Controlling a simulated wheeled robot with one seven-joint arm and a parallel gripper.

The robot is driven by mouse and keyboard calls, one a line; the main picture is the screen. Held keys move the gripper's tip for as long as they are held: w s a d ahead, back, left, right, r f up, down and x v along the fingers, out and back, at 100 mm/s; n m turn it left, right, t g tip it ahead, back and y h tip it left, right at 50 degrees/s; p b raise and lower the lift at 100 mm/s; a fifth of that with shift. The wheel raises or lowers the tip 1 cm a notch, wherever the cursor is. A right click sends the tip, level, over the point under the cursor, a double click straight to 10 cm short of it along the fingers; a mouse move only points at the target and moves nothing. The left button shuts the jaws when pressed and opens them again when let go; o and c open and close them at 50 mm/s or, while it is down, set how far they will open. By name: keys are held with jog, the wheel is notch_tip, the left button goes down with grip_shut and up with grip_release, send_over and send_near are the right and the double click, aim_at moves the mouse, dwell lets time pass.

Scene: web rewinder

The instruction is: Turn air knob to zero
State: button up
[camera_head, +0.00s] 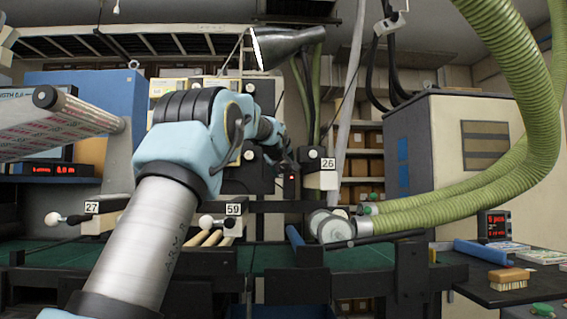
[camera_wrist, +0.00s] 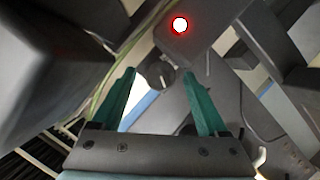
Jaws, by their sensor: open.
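A dark round knob (camera_wrist: 154,72) with a pale mark on its face shows in the wrist view. It appears between the fingertips of my gripper (camera_wrist: 158,74), at the far end of the gap. I cannot tell whether the fingers touch it, nor which setting the mark points to. The two green fingers are apart, with nothing gripped between them. In the head view my gripper (camera_head: 289,164) is at the machine's upright panel, close to a small red light. The knob cannot be made out there, behind or beside the gripper.
A lit red lamp (camera_wrist: 180,24) sits on a dark box just beyond the fingertips. A box labelled 26 (camera_head: 320,172) stands right of my gripper. Green ribbed hoses (camera_head: 430,207) sweep across the right. White-ball levers (camera_head: 206,221) stick out below my arm.

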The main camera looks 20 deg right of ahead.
jog(key=shift+x, duration=0.85)
jog(key=shift+c, duration=0.2)
grip_shut()
